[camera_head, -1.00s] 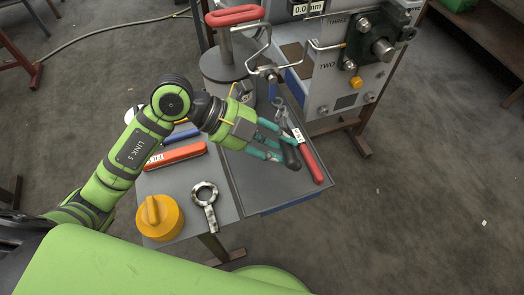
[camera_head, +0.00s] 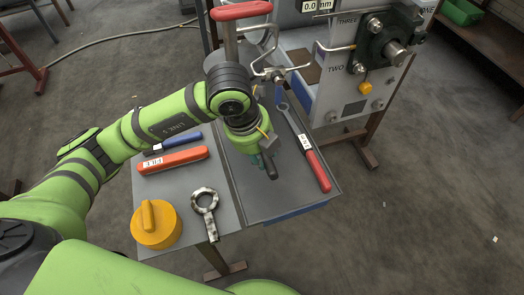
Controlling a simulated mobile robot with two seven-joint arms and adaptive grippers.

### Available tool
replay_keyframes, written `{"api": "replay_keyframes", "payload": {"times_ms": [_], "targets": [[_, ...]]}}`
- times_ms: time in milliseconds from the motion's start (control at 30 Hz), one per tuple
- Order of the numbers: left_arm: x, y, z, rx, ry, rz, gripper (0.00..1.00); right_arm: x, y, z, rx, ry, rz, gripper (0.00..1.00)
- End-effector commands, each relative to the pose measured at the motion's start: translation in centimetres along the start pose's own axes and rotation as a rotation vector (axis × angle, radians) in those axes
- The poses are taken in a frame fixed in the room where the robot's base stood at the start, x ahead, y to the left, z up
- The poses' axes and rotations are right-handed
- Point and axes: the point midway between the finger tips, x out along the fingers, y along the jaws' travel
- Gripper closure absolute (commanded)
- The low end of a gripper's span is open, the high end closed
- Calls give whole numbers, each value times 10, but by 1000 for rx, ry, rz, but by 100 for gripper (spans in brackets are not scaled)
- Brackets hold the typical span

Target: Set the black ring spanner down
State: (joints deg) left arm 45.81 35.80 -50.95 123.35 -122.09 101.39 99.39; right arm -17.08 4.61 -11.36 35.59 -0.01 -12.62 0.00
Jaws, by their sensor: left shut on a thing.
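My left gripper (camera_head: 262,168) points down over the left part of the dark grey tray. It is shut on the black ring spanner (camera_head: 270,167), of which only a short black handle end shows below the fingers. The gripper and wrist hide the rest of it. I cannot tell whether the spanner touches the tray floor. The grey tray (camera_head: 290,192) lies on the right side of the table. My right gripper is out of view.
A red-handled ring spanner (camera_head: 317,168) lies in the tray, right of my gripper. On the table's left are a red tool (camera_head: 180,160), a blue-handled tool (camera_head: 178,142), a yellow knob (camera_head: 156,226) and a mottled ring spanner (camera_head: 205,205). A machine (camera_head: 350,85) stands behind.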

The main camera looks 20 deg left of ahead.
Motion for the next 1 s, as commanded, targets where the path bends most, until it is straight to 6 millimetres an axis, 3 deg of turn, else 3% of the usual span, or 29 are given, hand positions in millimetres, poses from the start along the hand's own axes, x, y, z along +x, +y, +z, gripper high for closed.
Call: {"api": "replay_keyframes", "payload": {"times_ms": [167, 700, 1000], "targets": [[7, 2, -1, -1, -4, -4, 100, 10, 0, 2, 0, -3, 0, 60], [56, 14, -3, -1, -4, -4, 100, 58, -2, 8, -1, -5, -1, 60], [63, 16, -4, -1, -4, -4, 100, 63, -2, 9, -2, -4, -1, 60]]}}
